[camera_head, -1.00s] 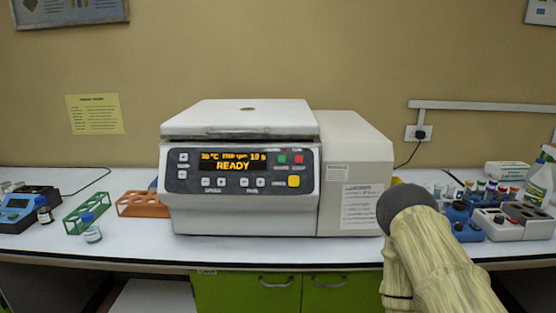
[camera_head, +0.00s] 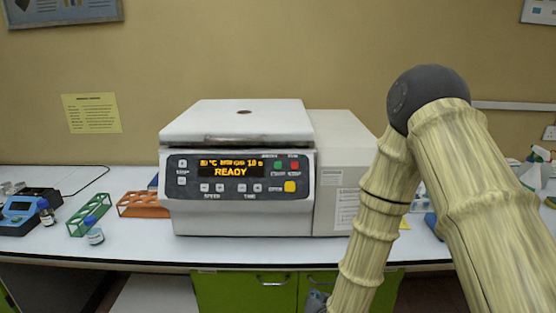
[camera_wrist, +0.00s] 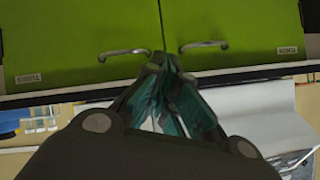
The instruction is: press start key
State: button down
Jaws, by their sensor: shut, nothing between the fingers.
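The centrifuge (camera_head: 238,212) stands on the bench with its lid closed. Its lit display (camera_head: 230,168) reads READY. On its panel, right of the display, are a green key (camera_head: 279,164) and a red key (camera_head: 294,165); their labels are too small to read surely, and the green one looks like the start key. My gripper (camera_wrist: 168,64) is shut and empty in the wrist view, in front of the green cabinet doors. The picture there is upside down, and the keys are not in it. In the head view, a bit of my gripper shows at the bottom, below the bench edge.
An orange rack (camera_head: 143,204), a green rack (camera_head: 90,213) and a small capped bottle (camera_head: 95,235) stand left of the centrifuge. Green cabinet doors (camera_head: 245,292) with handles are under the bench. My arm hides much of the right side. The space before the panel is clear.

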jog(key=w+a+r+m+t+p, duration=0.1)
jog(key=w+a+r+t, duration=0.25)
jog(key=r, duration=0.75)
jog(key=w+a+r+m+t+p, duration=0.15)
jog(key=w+r, duration=0.35)
jog(key=r, duration=0.5)
jog(key=m+t+p, duration=0.1)
jog(key=t+p, duration=0.2)
jog(key=t, duration=0.1)
send_near(278, 165)
notch_tip(278, 165, up, 10)
jog(key=s, duration=0.2)
jog(key=shift+w+d+f, duration=0.15)
jog(key=shift+w, duration=0.05)
jog(key=shift+w+f+b, duration=0.1)
jog(key=shift+b, duration=0.2)
jog(key=shift+w+f+b, duration=0.35)
jog(key=shift+w+f, duration=0.45)
jog(key=shift+w, duration=0.4)
jog(key=shift+w+f+b, duration=0.4)
jog(key=shift+w+f, duration=0.35)
jog(key=shift+w, duration=0.5)
jog(key=shift+w+f+b, duration=0.35)
jog(key=shift+w+f, duration=0.45)
jog(key=shift+w, duration=0.4)
jog(key=shift+w+f, duration=0.1)
jog(key=shift+f, duration=0.05)
jog(key=shift+w+b, duration=0.25)
jog(key=shift+b, duration=0.15)
